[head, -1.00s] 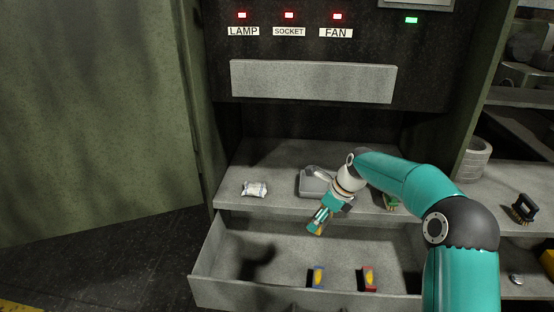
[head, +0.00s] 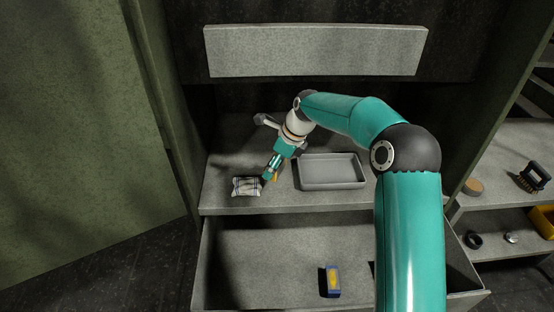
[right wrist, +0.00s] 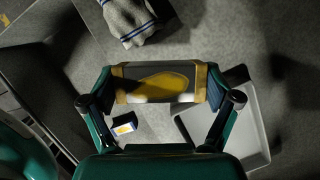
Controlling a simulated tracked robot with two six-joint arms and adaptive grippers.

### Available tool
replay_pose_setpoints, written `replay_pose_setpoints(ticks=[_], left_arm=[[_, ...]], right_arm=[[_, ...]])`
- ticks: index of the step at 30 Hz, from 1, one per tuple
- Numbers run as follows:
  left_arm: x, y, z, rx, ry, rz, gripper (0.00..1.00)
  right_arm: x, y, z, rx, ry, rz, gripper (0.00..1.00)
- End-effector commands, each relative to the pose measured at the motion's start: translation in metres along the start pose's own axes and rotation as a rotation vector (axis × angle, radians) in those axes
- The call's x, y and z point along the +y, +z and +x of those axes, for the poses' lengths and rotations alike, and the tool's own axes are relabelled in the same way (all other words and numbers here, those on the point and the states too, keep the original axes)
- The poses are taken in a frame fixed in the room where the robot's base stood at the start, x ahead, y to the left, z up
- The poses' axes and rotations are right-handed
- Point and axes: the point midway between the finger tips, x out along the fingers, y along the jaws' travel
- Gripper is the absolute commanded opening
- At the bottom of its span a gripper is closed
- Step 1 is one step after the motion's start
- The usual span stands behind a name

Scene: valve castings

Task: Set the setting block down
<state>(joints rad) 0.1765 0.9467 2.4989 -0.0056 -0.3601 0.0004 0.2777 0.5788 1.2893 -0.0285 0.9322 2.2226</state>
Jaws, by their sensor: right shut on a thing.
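My right gripper (head: 271,171) is over the grey shelf, between the striped cloth and the tray. In the right wrist view its fingers (right wrist: 158,88) are shut on the setting block (right wrist: 155,70), a grey block with a yellow oval face, held crosswise between them. In the head view only a thin yellow edge of the block shows beside the fingers. I cannot tell whether the block touches the shelf (head: 225,206). My left gripper is in neither view.
A white striped cloth (head: 246,186) lies left of the gripper. A shallow grey tray (head: 332,184) sits to its right. Below, an open drawer (head: 255,262) holds a blue and yellow block (head: 331,281). A side shelf at right holds a black-handled brush (head: 533,177).

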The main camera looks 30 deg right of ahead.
Motion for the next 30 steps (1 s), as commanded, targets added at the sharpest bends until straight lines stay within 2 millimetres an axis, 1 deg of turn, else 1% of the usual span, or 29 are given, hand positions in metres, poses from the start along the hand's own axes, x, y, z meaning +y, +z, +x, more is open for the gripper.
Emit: replay_pose_setpoints(ticks=[1,6,9,13,20,30], left_arm=[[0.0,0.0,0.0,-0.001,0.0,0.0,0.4],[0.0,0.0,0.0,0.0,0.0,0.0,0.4],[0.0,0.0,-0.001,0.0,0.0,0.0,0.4],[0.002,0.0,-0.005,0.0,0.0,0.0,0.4],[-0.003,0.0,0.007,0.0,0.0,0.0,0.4],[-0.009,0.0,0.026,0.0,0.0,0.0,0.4]], right_arm=[[-0.003,-0.003,-0.004,-0.003,-0.006,0.007,0.18],[-0.008,-0.016,-0.009,-0.003,-0.015,0.029,0.18],[-0.01,-0.019,-0.011,-0.004,-0.017,0.035,0.18],[-0.01,-0.017,-0.012,-0.009,-0.016,0.036,0.18],[-0.008,-0.022,0.007,-0.008,-0.013,0.03,0.18],[-0.007,-0.031,0.039,-0.008,-0.012,0.025,0.18]])
